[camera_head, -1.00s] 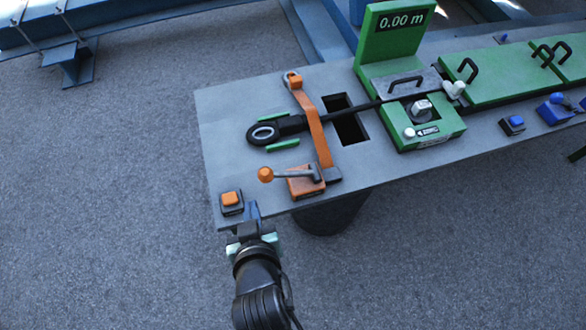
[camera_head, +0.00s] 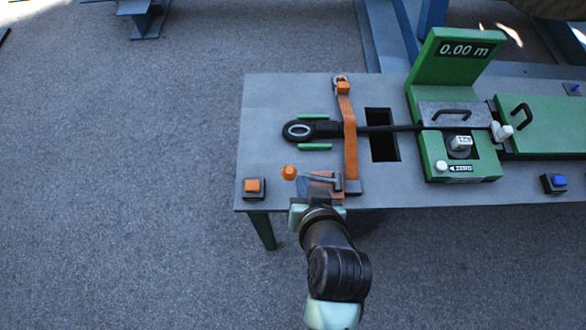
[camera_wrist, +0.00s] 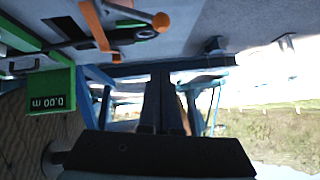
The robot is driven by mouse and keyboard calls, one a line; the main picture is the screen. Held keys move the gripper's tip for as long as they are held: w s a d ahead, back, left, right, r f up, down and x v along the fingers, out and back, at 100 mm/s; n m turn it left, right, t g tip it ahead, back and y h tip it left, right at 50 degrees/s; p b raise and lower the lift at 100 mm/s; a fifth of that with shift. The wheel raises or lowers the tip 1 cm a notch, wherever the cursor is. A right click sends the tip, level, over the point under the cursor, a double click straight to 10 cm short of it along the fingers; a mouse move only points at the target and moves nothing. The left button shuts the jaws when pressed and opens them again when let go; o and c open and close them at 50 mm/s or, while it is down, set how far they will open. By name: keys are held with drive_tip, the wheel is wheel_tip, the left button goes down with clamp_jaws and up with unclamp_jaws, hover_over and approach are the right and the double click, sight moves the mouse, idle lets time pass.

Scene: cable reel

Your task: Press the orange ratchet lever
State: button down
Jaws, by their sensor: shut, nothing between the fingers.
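The ratchet lever has a round orange knob (camera_head: 289,173) on a grey handle and sits on an orange ratchet block (camera_head: 324,185) near the table's front edge. An orange strap (camera_head: 350,135) runs from it across the black cable with its ring end (camera_head: 299,131). My gripper (camera_head: 321,196) is shut and empty, in front of the ratchet block and partly covering it. The knob is to its left. The wrist view is upside down; it shows the knob (camera_wrist: 161,22) beyond my shut fingers (camera_wrist: 162,78), apart from them. Contact with the block cannot be told.
An orange push button (camera_head: 252,186) sits at the table's left front corner. A green measuring unit (camera_head: 450,165) with a 0.00 m display (camera_head: 465,49) stands to the right, past a dark rectangular opening (camera_head: 382,134). A blue button (camera_head: 554,183) is farther right. Floor in front is clear.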

drive_tip(key=p, duration=0.1)
hover_over(292, 173)
drive_tip(key=s, duration=0.1)
wheel_tip(292, 173, down, 7)
drive_tip(key=shift+s+d+f, duration=0.15)
drive_tip(key=shift+d+f, duration=0.05)
drive_tip(key=shift+f, duration=0.8)
drive_tip(key=shift+a+f+p, duration=0.15)
drive_tip(key=shift+f+p, duration=0.15)
drive_tip(key=shift+f, duration=0.45)
